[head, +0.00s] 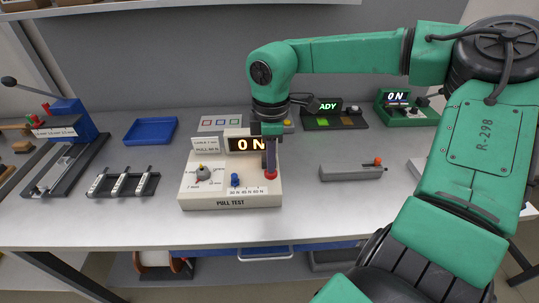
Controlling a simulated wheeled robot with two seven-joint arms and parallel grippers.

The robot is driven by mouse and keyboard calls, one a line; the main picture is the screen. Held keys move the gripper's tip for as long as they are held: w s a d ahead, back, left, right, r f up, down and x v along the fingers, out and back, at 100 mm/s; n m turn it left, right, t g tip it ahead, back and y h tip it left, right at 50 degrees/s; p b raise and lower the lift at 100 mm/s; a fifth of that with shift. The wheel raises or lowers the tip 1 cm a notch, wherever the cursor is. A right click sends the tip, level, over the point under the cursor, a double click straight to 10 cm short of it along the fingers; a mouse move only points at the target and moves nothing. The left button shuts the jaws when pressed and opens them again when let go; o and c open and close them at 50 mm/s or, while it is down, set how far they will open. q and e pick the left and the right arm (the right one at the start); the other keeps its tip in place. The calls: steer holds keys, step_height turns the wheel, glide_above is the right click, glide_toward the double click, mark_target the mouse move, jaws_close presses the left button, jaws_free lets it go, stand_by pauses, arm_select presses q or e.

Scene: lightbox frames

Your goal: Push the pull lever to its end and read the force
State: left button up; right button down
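The pull tester (230,201), a cream box marked PULL TEST, stands near the table's front middle. Its display (246,144) reads 0 N. A grey knob (203,173) with a dial scale and a blue knob (235,180) sit on its top. At its right side a dark purplish upright part (271,158), perhaps the lever, rises from a red round base (271,174). My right gripper (268,142) points down directly over this part and partly hides it and the display; whether its fingers are closed on it is unclear. My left gripper is out of view.
A grey block with an orange knob (352,172) lies right of the tester. A blue tray (151,131), small rack (121,184) and blue-black press (73,121) stand left. The front left table is clear.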

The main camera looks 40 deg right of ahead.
steer(key=shift+f+b, duration=0.4)
steer(key=shift+f, duration=0.2)
steer(key=shift+r, duration=0.3)
step_height(320, 180, up, 9)
steer(key=s+a+p, duration=0.1)
steer(key=s+p, duration=0.1)
steer(key=p, duration=0.2)
steer(key=shift+s+a, duration=0.2)
steer(key=shift+a, duration=0.2)
steer(key=shift+p, duration=0.3)
